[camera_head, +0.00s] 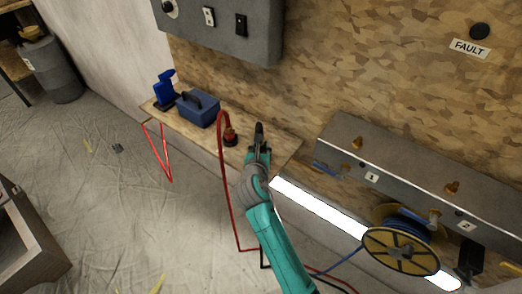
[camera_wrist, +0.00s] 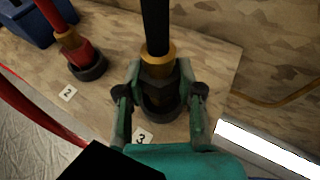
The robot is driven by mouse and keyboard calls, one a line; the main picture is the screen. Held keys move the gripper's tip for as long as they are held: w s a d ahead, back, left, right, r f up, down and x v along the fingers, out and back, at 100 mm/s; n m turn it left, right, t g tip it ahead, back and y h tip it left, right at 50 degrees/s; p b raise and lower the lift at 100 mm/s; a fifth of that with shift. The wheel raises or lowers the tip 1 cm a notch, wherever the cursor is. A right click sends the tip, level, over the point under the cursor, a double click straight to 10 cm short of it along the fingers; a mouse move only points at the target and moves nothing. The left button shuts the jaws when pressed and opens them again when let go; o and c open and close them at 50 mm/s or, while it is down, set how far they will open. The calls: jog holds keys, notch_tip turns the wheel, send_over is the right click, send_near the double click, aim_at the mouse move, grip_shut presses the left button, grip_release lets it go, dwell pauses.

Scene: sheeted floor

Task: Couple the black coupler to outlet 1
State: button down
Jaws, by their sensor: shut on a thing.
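The black coupler (camera_wrist: 157,82), with a brass collar and a black hose rising from it, is between the two fingers of my gripper (camera_wrist: 160,95) in the wrist view. My gripper is shut on it. The coupler stands upright over a dark ring-shaped holder by the label 3; I cannot tell whether it is seated or slightly raised. In the head view my gripper (camera_head: 260,140) is over the right part of the wooden shelf. Outlet 1 (camera_head: 357,143) is a brass fitting on the grey manifold to the right, above the label 1, with a blue handle (camera_head: 326,171) nearby.
A red coupler (camera_head: 230,136) with a red hose stands left of my gripper, by label 2 in the wrist view. A blue toolbox (camera_head: 198,108) is farther left. A second brass outlet (camera_head: 452,188) is on the manifold (camera_head: 408,178). A yellow hose reel (camera_head: 402,250) hangs below it.

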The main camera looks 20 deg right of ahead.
jog(key=shift+r, duration=0.85)
jog(key=shift+r, duration=0.15)
jog(key=shift+r, duration=1.9)
